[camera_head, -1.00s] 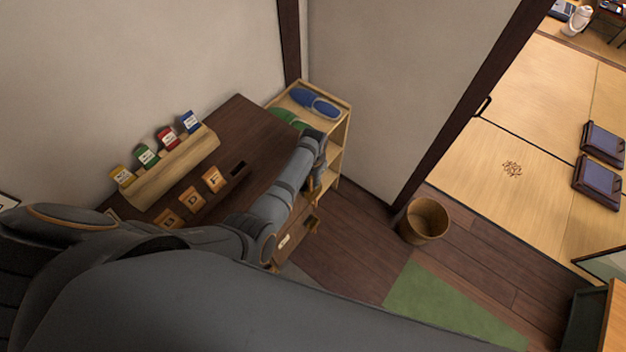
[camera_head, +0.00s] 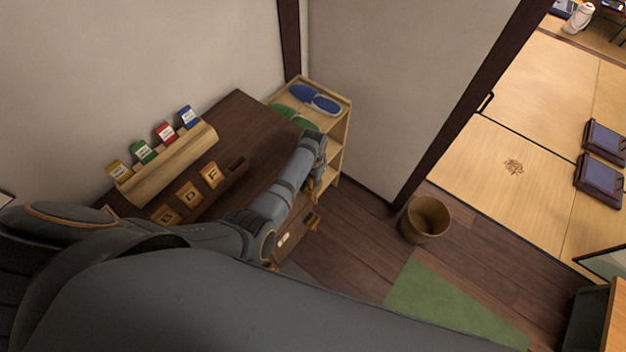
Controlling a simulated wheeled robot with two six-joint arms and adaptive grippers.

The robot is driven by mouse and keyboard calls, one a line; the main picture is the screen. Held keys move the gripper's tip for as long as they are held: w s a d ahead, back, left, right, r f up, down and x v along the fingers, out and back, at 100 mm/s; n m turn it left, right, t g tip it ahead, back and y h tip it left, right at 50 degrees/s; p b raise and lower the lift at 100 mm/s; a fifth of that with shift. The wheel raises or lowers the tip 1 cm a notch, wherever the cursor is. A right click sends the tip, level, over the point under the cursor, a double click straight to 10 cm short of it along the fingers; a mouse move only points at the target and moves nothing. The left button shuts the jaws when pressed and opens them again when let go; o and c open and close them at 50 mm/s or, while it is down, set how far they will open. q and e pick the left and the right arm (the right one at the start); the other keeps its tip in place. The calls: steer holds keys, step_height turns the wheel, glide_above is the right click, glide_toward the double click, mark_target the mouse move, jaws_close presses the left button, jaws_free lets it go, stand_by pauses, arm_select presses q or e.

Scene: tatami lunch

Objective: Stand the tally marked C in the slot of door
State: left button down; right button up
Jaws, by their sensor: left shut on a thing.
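My left arm reaches across the dark table, and my left gripper (camera_head: 311,206) hangs past the table's front edge at the right. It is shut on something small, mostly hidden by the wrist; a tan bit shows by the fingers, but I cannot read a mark. Wooden tallies marked D (camera_head: 189,195) and F (camera_head: 211,175) stand in a dark slotted rack (camera_head: 230,178), with another partly hidden tally (camera_head: 166,214), perhaps B. An empty slot (camera_head: 238,163) shows at the rack's right end. No tally marked C and no door label can be read. My right gripper is out of view.
A light wooden holder (camera_head: 165,172) with several coloured cards stands behind the rack. A shelf (camera_head: 340,127) with blue slippers (camera_head: 315,99) and green slippers (camera_head: 294,116) is beyond the table. A bin (camera_head: 425,219) stands on the floor. The table (camera_head: 240,117) is clear at the back.

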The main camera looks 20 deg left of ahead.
arm_select(q)
steer(key=shift+s+f+b, duration=0.15)
steer(key=shift+f+b, duration=0.15)
steer(key=shift+f, duration=0.1)
steer(key=shift+s+f, duration=0.1)
steer(key=shift+s, duration=0.25)
steer(key=shift+f, duration=0.1)
steer(key=c, duration=1.5)
jaws_free()
steer(key=shift+o, duration=1)
steer(key=shift+f, duration=0.1)
steer(key=shift+w+d+f, duration=0.1)
steer(key=shift+w, duration=0.1)
